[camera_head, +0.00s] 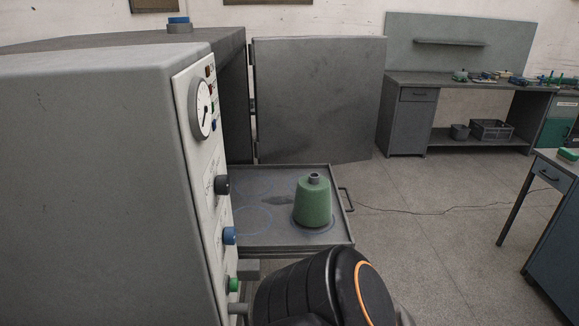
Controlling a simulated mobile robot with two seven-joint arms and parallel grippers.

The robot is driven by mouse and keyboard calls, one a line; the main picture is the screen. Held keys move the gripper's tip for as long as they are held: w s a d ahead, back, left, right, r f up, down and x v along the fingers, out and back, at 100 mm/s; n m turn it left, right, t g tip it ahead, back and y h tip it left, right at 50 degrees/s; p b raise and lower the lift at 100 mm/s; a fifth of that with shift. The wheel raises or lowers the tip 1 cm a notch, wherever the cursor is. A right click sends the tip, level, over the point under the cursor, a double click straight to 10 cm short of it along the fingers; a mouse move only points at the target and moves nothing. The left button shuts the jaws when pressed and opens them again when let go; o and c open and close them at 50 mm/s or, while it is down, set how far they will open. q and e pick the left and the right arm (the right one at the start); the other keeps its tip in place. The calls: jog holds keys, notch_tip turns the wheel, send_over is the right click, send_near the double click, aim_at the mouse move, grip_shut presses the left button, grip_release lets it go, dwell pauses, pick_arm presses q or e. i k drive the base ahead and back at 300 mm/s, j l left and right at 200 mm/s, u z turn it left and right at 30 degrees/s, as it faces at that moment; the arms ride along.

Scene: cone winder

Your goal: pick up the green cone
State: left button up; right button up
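The green cone (312,203) stands upright on the grey pulled-out tray (262,227), towards its right side. A small grey core end (315,178) shows at its top. The cone stands on or within a blue ring mark, and other blue outlines on the tray are empty. A black arm part of mine with an orange ring fills the bottom middle, in front of the tray. Neither gripper's fingers can be seen in this view.
A grey machine housing with a gauge (202,108) and knobs (229,235) blocks the left. An open grey door (320,100) stands behind the tray. A black handle (346,199) is on the tray's right edge. Workbenches (406,121) stand at the back right. Floor to the right is mostly clear, with a cable.

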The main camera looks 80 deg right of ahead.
aim_at(312, 207)
jog(key=z, duration=1.5)
